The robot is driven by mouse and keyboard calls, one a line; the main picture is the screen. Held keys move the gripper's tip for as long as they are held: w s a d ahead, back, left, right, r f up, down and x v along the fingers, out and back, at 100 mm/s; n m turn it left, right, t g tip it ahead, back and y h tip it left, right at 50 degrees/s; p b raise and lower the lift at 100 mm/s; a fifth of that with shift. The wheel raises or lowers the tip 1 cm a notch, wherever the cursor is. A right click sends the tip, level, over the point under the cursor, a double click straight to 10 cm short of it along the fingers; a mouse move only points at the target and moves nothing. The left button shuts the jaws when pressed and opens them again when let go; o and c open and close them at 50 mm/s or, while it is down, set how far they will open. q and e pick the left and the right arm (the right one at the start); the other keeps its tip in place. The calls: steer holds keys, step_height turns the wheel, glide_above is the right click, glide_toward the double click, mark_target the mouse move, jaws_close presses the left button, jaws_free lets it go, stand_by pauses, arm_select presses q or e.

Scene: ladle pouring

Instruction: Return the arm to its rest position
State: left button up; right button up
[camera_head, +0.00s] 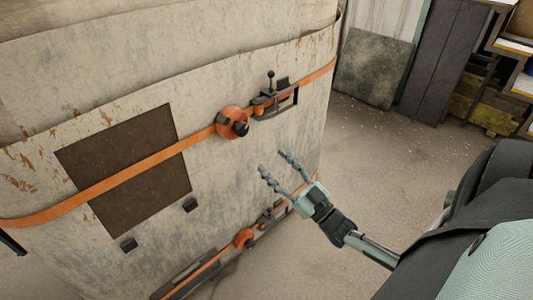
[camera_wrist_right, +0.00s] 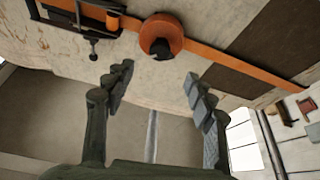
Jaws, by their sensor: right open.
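My right gripper (camera_head: 274,161) is open and empty in the head view. It is in front of the lower right part of a large worn, pale ladle body (camera_head: 217,85), with its fingers pointing up and left. In the wrist view the two fingers (camera_wrist_right: 158,80) stand wide apart with nothing between them. An orange round fitting with a dark knob (camera_head: 232,123) sits on the ladle's orange band, above and left of the fingertips; it also shows in the wrist view (camera_wrist_right: 161,38). My left gripper is not in view.
A lower orange fitting (camera_head: 244,238) is partly visible. Concrete floor (camera_head: 365,150) is open to the right. Dark panels (camera_head: 437,65) and shelves (camera_head: 510,60) stand at the back right.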

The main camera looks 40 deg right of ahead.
steer(key=shift+s, duration=0.2)
steer(key=shift+f, duration=0.1)
steer(key=s+a+f+g+h, duration=0.1)
steer(key=a+f+g, duration=0.15)
steer(key=f, duration=0.55)
steer(key=s+a+f+m+g+h, duration=0.15)
steer(key=f+g, duration=0.25)
steer(key=f, duration=0.4)
steer(key=s+a+f+g+h, duration=0.15)
steer(key=f+g, duration=0.25)
steer(key=f, duration=0.4)
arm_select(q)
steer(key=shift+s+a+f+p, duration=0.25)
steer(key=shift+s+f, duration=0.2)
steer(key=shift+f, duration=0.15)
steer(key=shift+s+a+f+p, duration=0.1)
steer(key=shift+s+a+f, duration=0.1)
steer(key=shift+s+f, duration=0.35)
arm_select(e)
steer(key=s+a+f+g, duration=0.2)
steer(key=s+f+g, duration=0.2)
steer(key=s, duration=0.5)
steer(key=s+a+f+g, duration=0.3)
steer(key=s+f+g, duration=0.2)
steer(key=s+f, duration=0.4)
steer(key=shift+a+f+h, duration=0.2)
steer(key=shift+a+h, duration=0.1)
steer(key=shift+a, duration=0.05)
